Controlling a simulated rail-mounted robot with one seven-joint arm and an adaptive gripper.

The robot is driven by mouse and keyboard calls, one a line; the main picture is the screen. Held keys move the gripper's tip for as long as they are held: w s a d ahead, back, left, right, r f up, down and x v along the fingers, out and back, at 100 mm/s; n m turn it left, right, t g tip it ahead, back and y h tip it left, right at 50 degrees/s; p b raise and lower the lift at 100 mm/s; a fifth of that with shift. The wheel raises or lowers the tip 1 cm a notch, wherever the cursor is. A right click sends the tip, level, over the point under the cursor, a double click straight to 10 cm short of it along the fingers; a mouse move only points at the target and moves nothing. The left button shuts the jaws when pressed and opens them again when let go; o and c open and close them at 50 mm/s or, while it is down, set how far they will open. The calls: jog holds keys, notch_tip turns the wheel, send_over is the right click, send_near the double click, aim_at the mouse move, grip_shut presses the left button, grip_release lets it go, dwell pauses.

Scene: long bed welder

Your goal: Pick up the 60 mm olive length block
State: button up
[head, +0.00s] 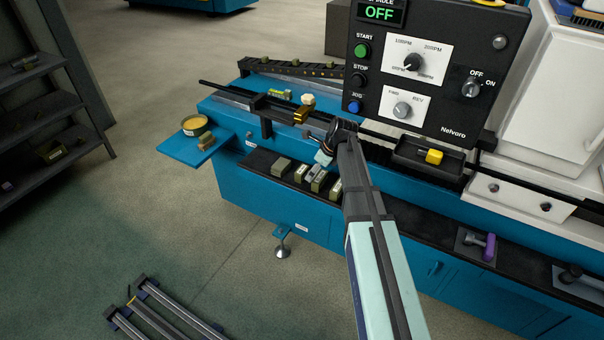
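Several olive length blocks stand in a row on the dark shelf (258,160) in the front of the blue machine. They include a leftmost block (281,165), a second block (300,173) and a third block (318,181), with another block (336,190) partly behind my arm. Pale labels show on some, but the sizes are too small to read, so I cannot tell which is 60 mm. I see nothing clearly held.
A control panel (430,75) reading OFF overhangs the bed at the back. A black tray (428,157) holds a yellow block.

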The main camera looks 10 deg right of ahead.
aim_at(302, 169)
jog(key=w+a, duration=0.3)
jog(key=shift+a+p, duration=0.25)
jog(key=shift+p, duration=0.05)
jog(key=shift+x, duration=1.15)
jog(key=shift+w+a+f, duration=0.1)
jog(key=shift+w+f, duration=0.05)
jog(key=shift+f, duration=0.2)
jog(key=shift+c, duration=0.4)
jog(key=c, duration=1.3)
